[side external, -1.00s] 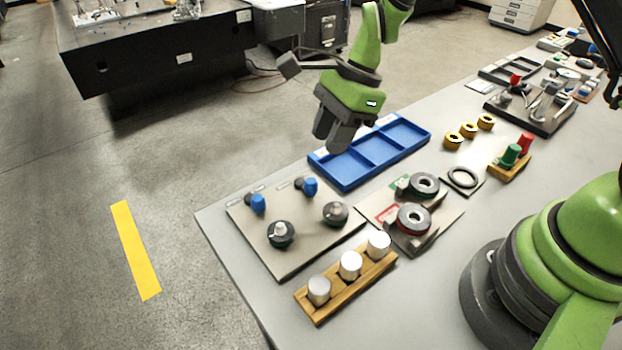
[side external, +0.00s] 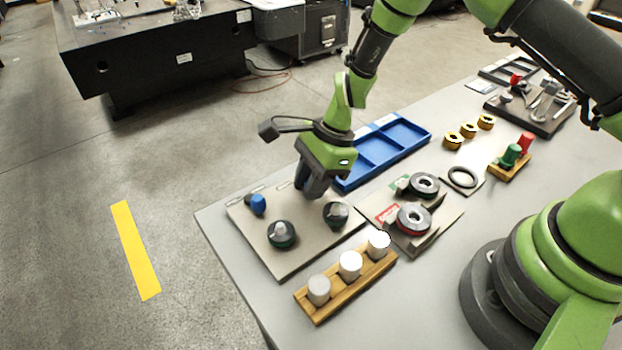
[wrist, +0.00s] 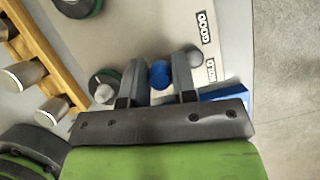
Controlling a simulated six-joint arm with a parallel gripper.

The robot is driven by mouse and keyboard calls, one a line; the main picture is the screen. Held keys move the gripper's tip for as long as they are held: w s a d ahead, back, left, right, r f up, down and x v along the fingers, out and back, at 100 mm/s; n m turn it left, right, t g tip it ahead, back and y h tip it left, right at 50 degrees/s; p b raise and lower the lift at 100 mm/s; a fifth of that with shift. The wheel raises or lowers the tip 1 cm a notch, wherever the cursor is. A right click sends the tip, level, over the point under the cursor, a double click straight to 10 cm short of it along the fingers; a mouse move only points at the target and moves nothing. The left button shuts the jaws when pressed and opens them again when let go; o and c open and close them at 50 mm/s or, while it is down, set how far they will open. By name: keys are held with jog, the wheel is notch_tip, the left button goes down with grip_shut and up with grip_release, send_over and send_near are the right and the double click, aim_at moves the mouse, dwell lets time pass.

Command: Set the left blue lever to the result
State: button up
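The one at the left in the side view (side external: 258,204) is free of my gripper. The fingers are apart, one on each side of the blue knob. Printed labels, one reading GOOD (wrist: 203,27), lie beyond the fingertips.
Two dark dials, the left (side external: 282,234) and the right (side external: 335,214), sit on the panel nearer the camera. A blue tray (side external: 425,134) lies just behind my gripper. A wooden rack (side external: 318,316) with metal cylinders stands in front of the panel.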

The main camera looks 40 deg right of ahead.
jog(key=c, duration=0.3)
jog(key=shift+d, duration=0.1)
jog(key=n, duration=0.1)
jog(key=d+n+g, duration=0.1)
jog(key=n, duration=0.1)
jog(key=shift+w+n, duration=0.1)
jog(key=shift+n, duration=0.2)
jog(key=shift+w+d+n+g, duration=0.1)
jog(key=shift+d+n+g, duration=0.1)
jog(key=shift+n+g, duration=0.45)
jog(key=shift+w+d+n+g, duration=0.1)
jog(key=shift+d+n+g, duration=0.15)
jog(key=shift+n, duration=0.8)
jog(key=o, duration=0.6)
jog(key=shift+c, duration=0.2)
jog(key=v, duration=1)
jog(key=shift+a, duration=0.15)
